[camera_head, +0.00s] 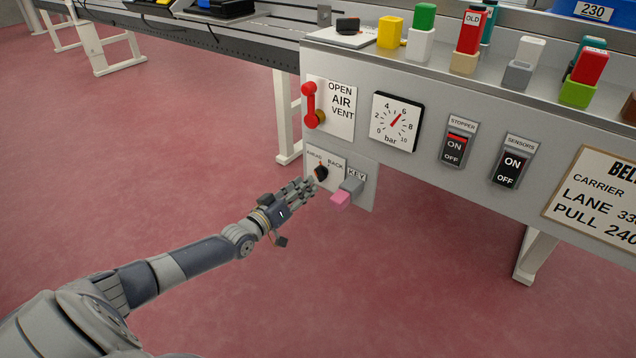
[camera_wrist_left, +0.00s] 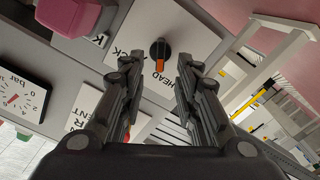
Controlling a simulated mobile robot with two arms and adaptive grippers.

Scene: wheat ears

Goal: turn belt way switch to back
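The belt way switch (camera_head: 320,173) is a small black knob on a white plate on the grey panel, with the words AHEAD and BACK above it. In the left wrist view the knob (camera_wrist_left: 160,50) shows an orange mark whose end points toward the AHEAD word. My left gripper (camera_head: 308,184) is just in front of the switch. In the left wrist view the left gripper (camera_wrist_left: 158,66) is open, its fingers apart on both sides of the knob's line. Contact with the knob cannot be told. My right gripper is not in view.
A pink key (camera_head: 341,198) in a grey holder sits close to the right of the switch. The red air vent lever (camera_head: 310,103) is above it, with a gauge (camera_head: 396,122) and the stopper (camera_head: 456,147) and sensors (camera_head: 511,166) switches to the right. Floor below is clear.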

